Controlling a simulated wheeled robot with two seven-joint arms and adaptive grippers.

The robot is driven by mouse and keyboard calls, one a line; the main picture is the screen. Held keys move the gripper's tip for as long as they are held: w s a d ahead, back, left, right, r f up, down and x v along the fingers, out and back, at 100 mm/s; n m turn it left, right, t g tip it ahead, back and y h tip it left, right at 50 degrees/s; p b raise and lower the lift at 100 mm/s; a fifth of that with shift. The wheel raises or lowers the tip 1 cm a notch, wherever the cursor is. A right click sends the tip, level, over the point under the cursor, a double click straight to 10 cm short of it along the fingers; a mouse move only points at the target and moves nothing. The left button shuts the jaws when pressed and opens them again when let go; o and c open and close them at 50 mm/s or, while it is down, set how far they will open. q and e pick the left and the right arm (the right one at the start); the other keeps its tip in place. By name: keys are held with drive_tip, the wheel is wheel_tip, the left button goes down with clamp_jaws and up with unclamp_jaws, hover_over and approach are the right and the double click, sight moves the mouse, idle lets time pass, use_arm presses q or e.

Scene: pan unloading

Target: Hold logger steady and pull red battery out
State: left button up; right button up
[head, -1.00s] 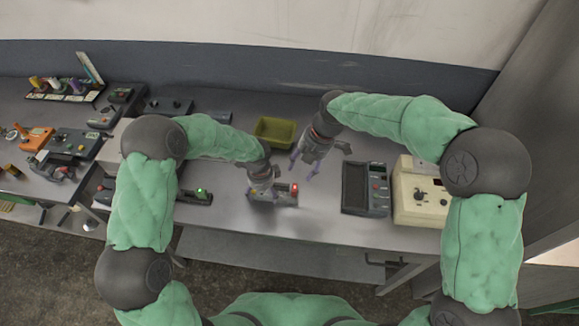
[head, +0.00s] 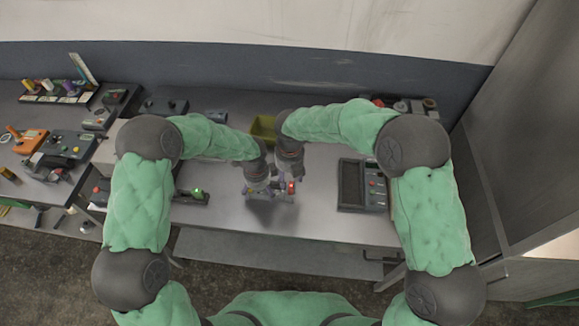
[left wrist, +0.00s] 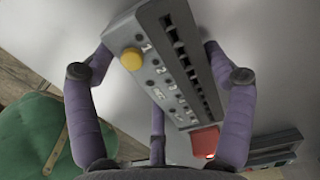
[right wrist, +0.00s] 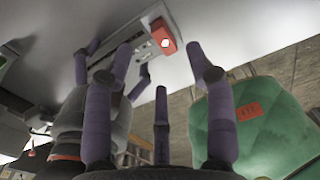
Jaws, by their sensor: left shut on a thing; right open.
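The logger (left wrist: 165,65) is a grey box with a row of slots, numbered marks and a yellow button, seen from above in the left wrist view. My left gripper (head: 260,190) is shut on it, with purple fingers on both sides of the box. The red battery (left wrist: 205,141) sits at one end of the logger; it also shows in the right wrist view (right wrist: 166,34). My right gripper (right wrist: 158,52) is open, its fingertips spread on either side of the battery and short of it. In the head view the arms partly hide the logger, and I cannot tell whether it is lifted.
A yellow-green bin (head: 262,128) stands behind the grippers, partly hidden. A small device with a green light (head: 193,196) lies to the left. Bare tabletop (head: 318,195) separates the logger from the keypad device.

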sight(291, 190)
drive_tip(key=shift+f, duration=2.65)
drive_tip(key=c, duration=1.1)
clamp_jaws()
